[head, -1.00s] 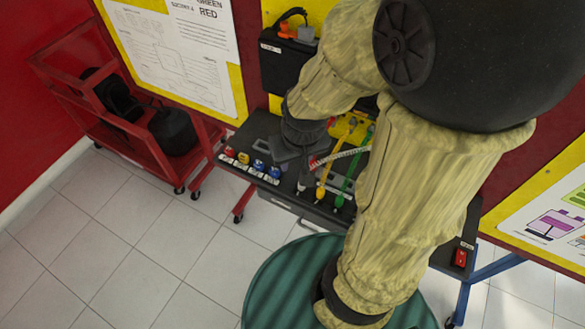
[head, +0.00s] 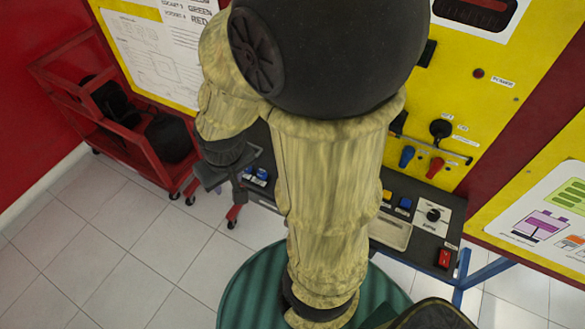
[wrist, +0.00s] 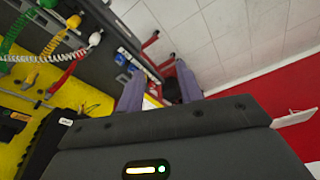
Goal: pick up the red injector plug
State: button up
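My gripper (head: 226,172) is over the left end of the dark bench in the head view, with the arm bent in front of the bench. In the wrist view my gripper (wrist: 159,90) has its two greyish fingers apart, with nothing held between them. A red plug-like piece (head: 435,167) hangs on the yellow panel. I cannot tell which red piece is the injector plug.
A blue piece (head: 407,156) hangs beside the red one on the yellow panel (head: 470,120). A red switch (head: 444,258) sits at the bench's right end. A red cart (head: 165,165) stands at the left. Tiled floor between is free.

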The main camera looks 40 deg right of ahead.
jog(key=shift+o, duration=1.3)
jog(key=shift+w+f, duration=0.1)
jog(key=shift+f, duration=0.4)
jog(key=w+d+f+n+g+h+b, duration=0.2)
jog(key=d+f+n+g, duration=0.15)
jog(key=f, duration=0.35)
jog(key=w+d+f+n+g+h+b, duration=0.1)
jog(key=d+f+n+g+h+b, duration=0.15)
jog(key=f+n, duration=0.35)
jog(key=w+d+f+n+t+h+b, duration=0.1)
jog(key=w+d+n+h+b, duration=0.1)
jog(key=w+n+h, duration=0.4)
jog(key=shift+w+d+h, duration=0.55)
jog(key=shift+h, duration=0.5)
